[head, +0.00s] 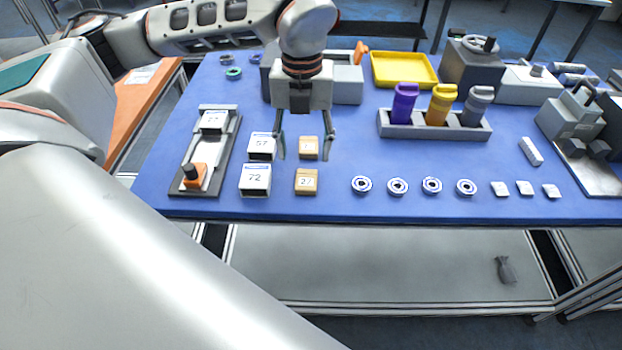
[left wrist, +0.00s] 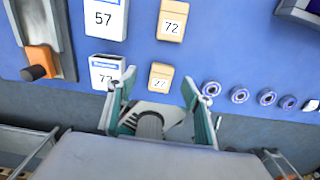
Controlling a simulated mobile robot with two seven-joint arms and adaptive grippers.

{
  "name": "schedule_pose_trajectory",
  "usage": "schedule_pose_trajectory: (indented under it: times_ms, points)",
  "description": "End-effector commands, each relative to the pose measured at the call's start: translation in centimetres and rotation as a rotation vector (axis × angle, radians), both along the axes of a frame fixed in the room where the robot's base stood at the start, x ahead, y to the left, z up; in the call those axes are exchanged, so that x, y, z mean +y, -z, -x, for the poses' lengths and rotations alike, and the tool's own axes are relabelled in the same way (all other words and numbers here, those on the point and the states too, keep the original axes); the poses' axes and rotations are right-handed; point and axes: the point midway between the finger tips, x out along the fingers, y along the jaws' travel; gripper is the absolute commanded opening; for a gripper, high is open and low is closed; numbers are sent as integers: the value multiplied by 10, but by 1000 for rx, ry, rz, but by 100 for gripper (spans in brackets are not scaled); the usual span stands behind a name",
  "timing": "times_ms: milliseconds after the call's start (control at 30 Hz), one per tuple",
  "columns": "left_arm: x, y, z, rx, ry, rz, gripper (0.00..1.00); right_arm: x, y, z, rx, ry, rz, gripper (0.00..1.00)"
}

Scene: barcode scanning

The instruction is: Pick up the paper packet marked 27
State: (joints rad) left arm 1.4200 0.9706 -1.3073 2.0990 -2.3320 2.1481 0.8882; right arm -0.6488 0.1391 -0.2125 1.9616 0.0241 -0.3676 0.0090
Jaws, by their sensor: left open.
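The paper packet marked 27 (head: 306,183) is a small tan packet lying near the front edge of the blue table. It also shows in the left wrist view (left wrist: 160,77), between the fingertips in the picture. A second tan packet (head: 309,152) lies just behind it; it reads 72 in the left wrist view (left wrist: 172,24). My left gripper (head: 305,156) points down, open and empty, over the area of the two packets. It also shows open in the left wrist view (left wrist: 158,80). My right gripper is out of view.
White boxes marked 57 (head: 261,148) and 72 (head: 255,184) stand left of the packets. A grey fixture with an orange part (head: 205,155) is further left. Several round bearings (head: 397,187) lie to the right. A rack of coloured bottles (head: 435,128) stands behind them.

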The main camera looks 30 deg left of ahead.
Motion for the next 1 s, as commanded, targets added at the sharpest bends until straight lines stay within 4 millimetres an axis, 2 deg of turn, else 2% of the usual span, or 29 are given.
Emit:
schedule_pose_trajectory:
  times_ms: [400, 700, 733, 867, 900, 1000]
  points:
    - [-7, 51, 2, 1, 2, 3, 51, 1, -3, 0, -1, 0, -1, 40]
    - [-7, 56, 1, -1, 2, 3, 51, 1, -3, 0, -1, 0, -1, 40]
    - [-7, 56, 1, -1, 2, 3, 46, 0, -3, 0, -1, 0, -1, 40]
    - [-7, 56, 1, -1, 3, 3, 12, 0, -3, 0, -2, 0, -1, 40]
    - [-7, 56, 1, -1, 3, 3, 8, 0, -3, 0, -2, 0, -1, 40]
    - [-7, 56, 1, -1, 3, 3, 8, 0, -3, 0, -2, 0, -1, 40]
